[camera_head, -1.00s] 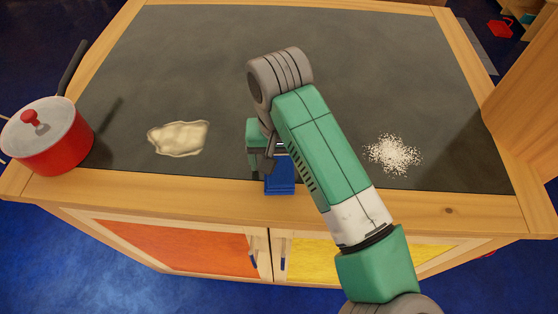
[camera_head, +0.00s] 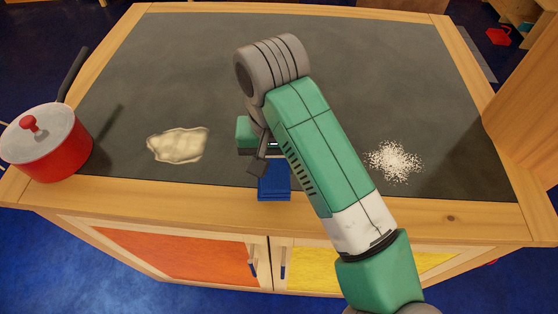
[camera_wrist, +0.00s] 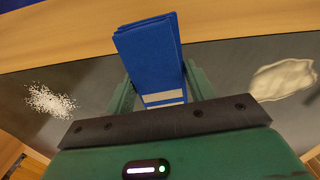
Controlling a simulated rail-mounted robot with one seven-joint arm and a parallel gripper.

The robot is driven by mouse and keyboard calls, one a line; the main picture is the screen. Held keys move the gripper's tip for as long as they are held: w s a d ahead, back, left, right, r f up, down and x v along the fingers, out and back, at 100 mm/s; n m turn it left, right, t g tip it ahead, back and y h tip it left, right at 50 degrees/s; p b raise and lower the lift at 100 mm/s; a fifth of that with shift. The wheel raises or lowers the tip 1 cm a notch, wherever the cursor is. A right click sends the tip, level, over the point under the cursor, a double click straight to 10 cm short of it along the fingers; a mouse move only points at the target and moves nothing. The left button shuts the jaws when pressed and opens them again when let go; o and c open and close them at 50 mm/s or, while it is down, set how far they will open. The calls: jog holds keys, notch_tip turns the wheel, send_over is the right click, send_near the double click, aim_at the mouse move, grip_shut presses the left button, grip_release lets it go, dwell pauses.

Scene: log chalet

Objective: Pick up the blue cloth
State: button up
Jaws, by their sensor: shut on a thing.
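The blue cloth (camera_head: 274,184) is a folded, layered block near the front edge of the dark counter top. In the wrist view the cloth (camera_wrist: 150,55) stands between the two green fingers of my gripper (camera_wrist: 160,92), which is shut on it. In the head view my gripper (camera_head: 262,162) is partly hidden by my own arm, and only part of the cloth shows below it. I cannot tell how high the cloth is above the counter.
A cream-coloured spill (camera_head: 178,146) lies to the left and a patch of white grains (camera_head: 393,161) to the right. A red pot (camera_head: 48,143) with a grey lid stands at the left edge. The back of the dark counter top (camera_head: 370,60) is clear.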

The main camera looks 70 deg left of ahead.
jog(key=s+d+r, duration=0.1)
jog(key=s+d, duration=0.8)
jog(key=s, duration=0.1)
jog(key=shift+s+d, duration=0.25)
jog(key=shift+d, duration=0.1)
jog(key=shift+r, duration=0.1)
